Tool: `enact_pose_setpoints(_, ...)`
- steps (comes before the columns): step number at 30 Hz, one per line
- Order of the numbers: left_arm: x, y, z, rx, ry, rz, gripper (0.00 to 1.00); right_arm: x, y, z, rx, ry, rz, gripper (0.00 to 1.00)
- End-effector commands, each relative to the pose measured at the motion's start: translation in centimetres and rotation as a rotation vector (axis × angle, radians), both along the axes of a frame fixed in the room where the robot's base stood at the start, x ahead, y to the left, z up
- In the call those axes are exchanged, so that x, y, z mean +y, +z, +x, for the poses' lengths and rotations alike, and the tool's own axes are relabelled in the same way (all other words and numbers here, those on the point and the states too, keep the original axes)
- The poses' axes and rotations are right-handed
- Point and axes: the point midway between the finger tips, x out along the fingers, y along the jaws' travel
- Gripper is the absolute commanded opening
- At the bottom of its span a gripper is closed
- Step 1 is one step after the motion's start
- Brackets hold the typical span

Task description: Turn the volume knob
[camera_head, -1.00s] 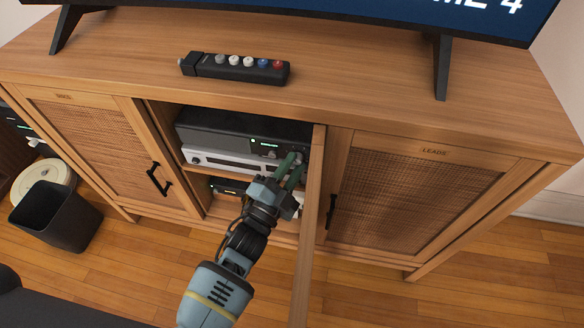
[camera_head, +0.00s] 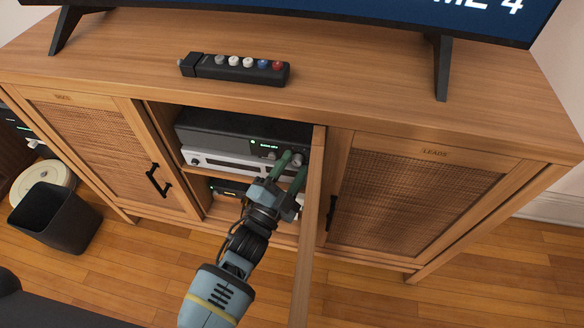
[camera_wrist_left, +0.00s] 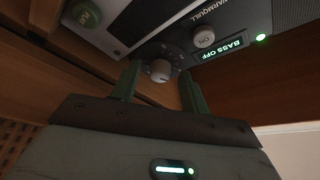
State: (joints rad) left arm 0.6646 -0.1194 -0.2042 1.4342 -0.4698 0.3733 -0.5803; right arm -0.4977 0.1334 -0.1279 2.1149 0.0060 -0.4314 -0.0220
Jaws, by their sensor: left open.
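My left gripper (camera_head: 294,163) reaches into the open middle bay at the dark stereo unit (camera_head: 215,136). Its two green fingers are apart. In the left wrist view a small round light knob (camera_wrist_left: 160,71) with a dark dial around it sits between the open fingers (camera_wrist_left: 160,82), with gaps on both sides. I cannot read a volume label on it. A lit display (camera_wrist_left: 222,49) beside it reads BASS OFF, with a round ON button (camera_wrist_left: 204,37) near it. My right gripper is not in view.
The open door (camera_head: 312,215) stands edge-on close to the right of my left gripper. A silver unit (camera_head: 228,164) lies below the dark one. The wooden cabinet (camera_head: 350,95) carries a remote-like box (camera_head: 240,70). A black bin (camera_head: 55,217) stands at left.

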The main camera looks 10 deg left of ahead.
Motion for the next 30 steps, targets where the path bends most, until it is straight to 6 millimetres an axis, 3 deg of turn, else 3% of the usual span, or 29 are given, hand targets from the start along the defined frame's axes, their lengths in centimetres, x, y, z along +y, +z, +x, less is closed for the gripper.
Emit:
enact_pose_setpoints(5,0.2,-0.2,-0.5,0.001,0.0,0.0,0.45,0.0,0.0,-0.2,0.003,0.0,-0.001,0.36)
enact_pose_setpoints(18,2.3,-1.6,-6.2,0.001,0.001,-0.001,0.45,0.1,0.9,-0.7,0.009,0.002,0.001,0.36)
enact_pose_setpoints(30,2.6,-1.9,-7.2,0.0,0.0,0.0,0.45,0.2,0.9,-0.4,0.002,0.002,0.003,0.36)
